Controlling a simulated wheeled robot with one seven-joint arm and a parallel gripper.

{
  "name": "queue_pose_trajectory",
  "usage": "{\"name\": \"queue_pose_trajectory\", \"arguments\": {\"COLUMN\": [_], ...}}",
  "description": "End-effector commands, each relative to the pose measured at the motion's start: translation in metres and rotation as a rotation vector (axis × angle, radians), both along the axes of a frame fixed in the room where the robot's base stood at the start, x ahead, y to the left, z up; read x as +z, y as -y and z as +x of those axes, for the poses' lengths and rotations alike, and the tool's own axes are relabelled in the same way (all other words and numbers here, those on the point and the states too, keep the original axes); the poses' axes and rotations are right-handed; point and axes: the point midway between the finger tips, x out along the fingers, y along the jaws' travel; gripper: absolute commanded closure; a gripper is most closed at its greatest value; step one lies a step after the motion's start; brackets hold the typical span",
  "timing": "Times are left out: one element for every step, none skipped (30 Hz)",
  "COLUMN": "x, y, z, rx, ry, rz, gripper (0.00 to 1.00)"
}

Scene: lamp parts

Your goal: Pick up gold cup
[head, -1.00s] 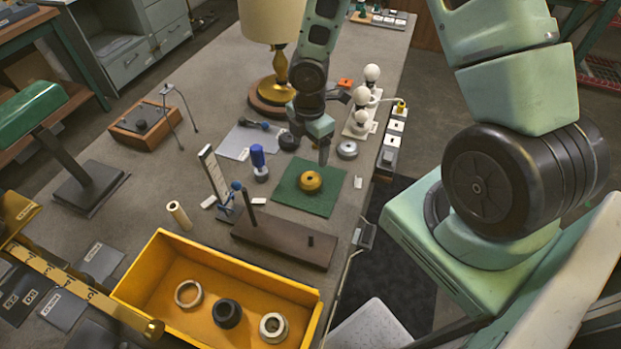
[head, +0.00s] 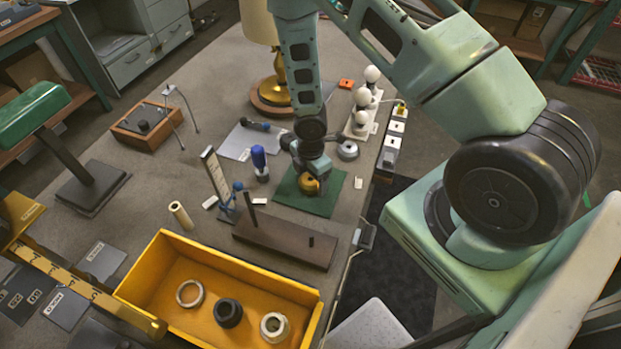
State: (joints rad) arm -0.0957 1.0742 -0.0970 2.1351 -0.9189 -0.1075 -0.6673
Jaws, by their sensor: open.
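The gold cup (head: 308,185) is a small round gold piece on the green mat (head: 326,205) near the middle of the table. My gripper (head: 312,178) is open and points down right over the cup, with its fingers at the cup's level. The gripper hides the upper and back part of the cup. I cannot tell whether the fingers touch it.
White bulbs (head: 362,97) stand farther back. A brown base with posts (head: 285,240) and a yellow bin (head: 165,272) are in front.

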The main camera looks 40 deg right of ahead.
Motion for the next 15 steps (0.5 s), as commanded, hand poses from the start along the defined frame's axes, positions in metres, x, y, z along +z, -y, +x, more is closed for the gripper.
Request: {"name": "queue_pose_trajectory", "arguments": {"x": [-0.0010,-0.0013,-0.0014,-0.0014,-0.0013,-0.0013,-0.0013,-0.0013,-0.0013,-0.0012,-0.0012,-0.0012,-0.0012,-0.0012,-0.0011], "y": [-0.0001,0.0000,0.0000,0.0000,0.0000,0.0000,0.0000,0.0000,0.0000,0.0000,0.0000,0.0000,0.0000,0.0000,0.0000], "z": [0.0000,0.0001,0.0002,0.0002,0.0002,0.0002,0.0002,0.0002,0.0002,0.0002,0.0002,0.0002,0.0002,0.0002,0.0003], "rx": [0.001,0.000,0.000,0.000,0.000,0.000,0.000,0.000,0.000,0.000,0.000,0.000,0.000,0.000,0.000], "ry": [0.000,0.000,0.001,0.001,0.001,0.001,0.001,0.001,0.001,0.001,0.001,0.001,0.001,0.001,0.001], "rz": [-0.001,0.000,0.000,0.000,0.000,0.000,0.000,0.000,0.000,0.000,0.000,0.000,0.000,0.000,0.000], "gripper": [0.20,0.20,0.20,0.20,0.20,0.20,0.20,0.28,0.39,0.48,0.56,0.67,0.69,0.69,0.69]}}
